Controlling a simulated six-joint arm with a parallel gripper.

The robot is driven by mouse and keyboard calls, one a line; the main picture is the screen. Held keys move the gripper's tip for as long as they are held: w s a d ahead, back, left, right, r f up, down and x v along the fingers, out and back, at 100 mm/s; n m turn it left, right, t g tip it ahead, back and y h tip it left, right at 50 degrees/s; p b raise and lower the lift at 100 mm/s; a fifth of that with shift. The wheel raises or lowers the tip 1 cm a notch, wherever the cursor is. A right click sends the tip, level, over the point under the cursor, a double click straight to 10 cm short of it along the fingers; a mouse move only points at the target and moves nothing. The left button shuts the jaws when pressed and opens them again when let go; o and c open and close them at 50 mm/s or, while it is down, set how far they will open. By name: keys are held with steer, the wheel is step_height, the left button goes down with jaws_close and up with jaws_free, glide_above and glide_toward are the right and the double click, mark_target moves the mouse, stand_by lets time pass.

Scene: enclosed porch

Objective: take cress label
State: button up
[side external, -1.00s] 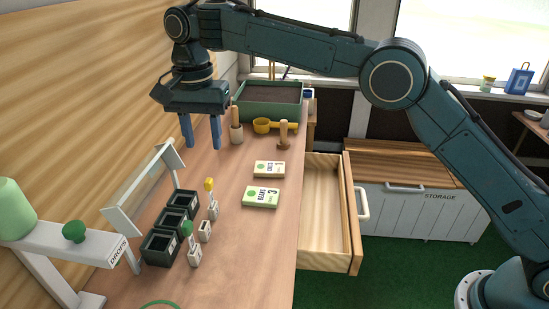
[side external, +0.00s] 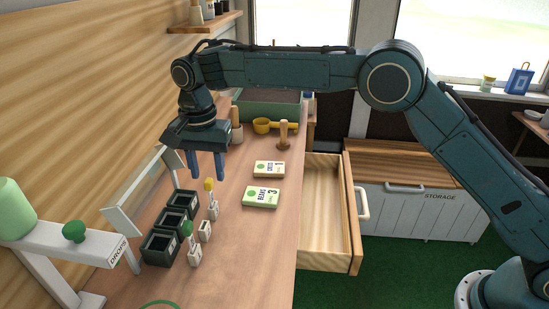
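My gripper (side external: 207,178) points down over the bench, its two blue fingers apart with nothing between them. Just below its fingertips in the picture is a small white label holder with a yellow top (side external: 209,185). Nearer the camera stand another small white holder (side external: 204,231) and one with a green top (side external: 187,229), beside the row of dark pots. Two flat packets lie to the right: a BEANS packet marked 3 (side external: 262,197) and another packet (side external: 269,169) whose lettering is too small to read surely. I cannot tell which item is the cress label.
Dark square pots (side external: 160,248) stand in a row, with a clear-panelled rack (side external: 125,217) behind. A yellow scoop (side external: 262,126), wooden tool (side external: 284,135) and green planter (side external: 270,108) are at the back. An open drawer (side external: 326,260) juts right. The bench front is mostly clear.

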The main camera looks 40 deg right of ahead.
mark_target(210, 191)
steer(key=shift+f, duration=0.6)
steer(key=shift+f, duration=0.1)
steer(key=shift+s+a+f, duration=0.1)
steer(key=shift+f, duration=2.4)
steer(key=shift+c, duration=0.4)
jaws_close()
